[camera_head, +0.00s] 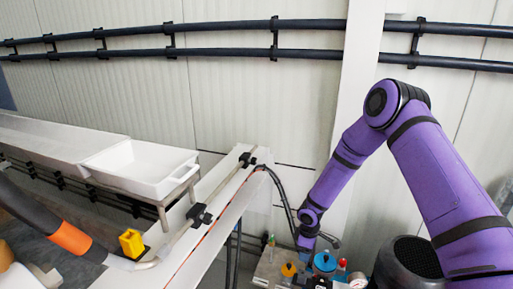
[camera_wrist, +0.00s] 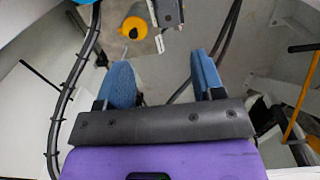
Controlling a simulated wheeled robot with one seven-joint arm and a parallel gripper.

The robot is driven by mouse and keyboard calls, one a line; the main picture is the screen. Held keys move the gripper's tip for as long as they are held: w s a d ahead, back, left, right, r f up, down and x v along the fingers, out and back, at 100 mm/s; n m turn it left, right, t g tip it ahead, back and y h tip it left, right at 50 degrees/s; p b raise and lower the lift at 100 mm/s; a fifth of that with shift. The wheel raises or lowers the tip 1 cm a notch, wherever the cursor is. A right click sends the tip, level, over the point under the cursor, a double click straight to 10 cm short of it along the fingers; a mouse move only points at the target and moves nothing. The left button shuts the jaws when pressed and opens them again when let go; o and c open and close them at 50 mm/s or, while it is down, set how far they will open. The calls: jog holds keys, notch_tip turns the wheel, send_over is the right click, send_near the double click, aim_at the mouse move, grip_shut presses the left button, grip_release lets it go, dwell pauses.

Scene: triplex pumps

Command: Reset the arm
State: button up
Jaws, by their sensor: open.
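My purple arm (camera_head: 440,170) reaches from the right edge up to a high elbow, then down to the middle of the head view. Its wrist (camera_head: 310,222) is low, just above a cluster of pump fittings. In the wrist view my gripper (camera_wrist: 163,78) is open, with two blue finger pads apart and nothing between them. In the head view the fingertips are hard to make out among the fittings.
Near the wrist are a blue round cap (camera_head: 325,262), a yellow knob (camera_head: 288,269) and a gauge (camera_head: 358,281). A dark cylinder (camera_head: 412,258) stands to the right. A white tray (camera_head: 140,168) and a yellow block (camera_head: 131,243) are left. Pipes (camera_head: 230,26) cross the wall.

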jog(key=s+d+r+m+t+h, duration=0.1)
jog(key=s+d+r+m, duration=0.15)
jog(key=r, duration=0.95)
jog(key=s+d+r+m+t, duration=0.1)
jog(key=s+d+r+m, duration=0.15)
jog(key=r, duration=0.85)
jog(key=s+d+r+m+h, duration=0.1)
jog(key=d+r, duration=0.2)
jog(key=r, duration=0.9)
jog(key=s+d+r+m+t, duration=0.2)
jog(key=s+r+m, duration=0.2)
jog(key=s+r, duration=0.95)
jog(key=s+r+m+t+y, duration=0.1)
jog(key=s+r+m+y, duration=0.1)
jog(key=s, duration=1.3)
jog(key=shift+s+a+r+m, duration=0.2)
jog(key=shift+s+r+m, duration=0.2)
jog(key=shift+m, duration=0.2)
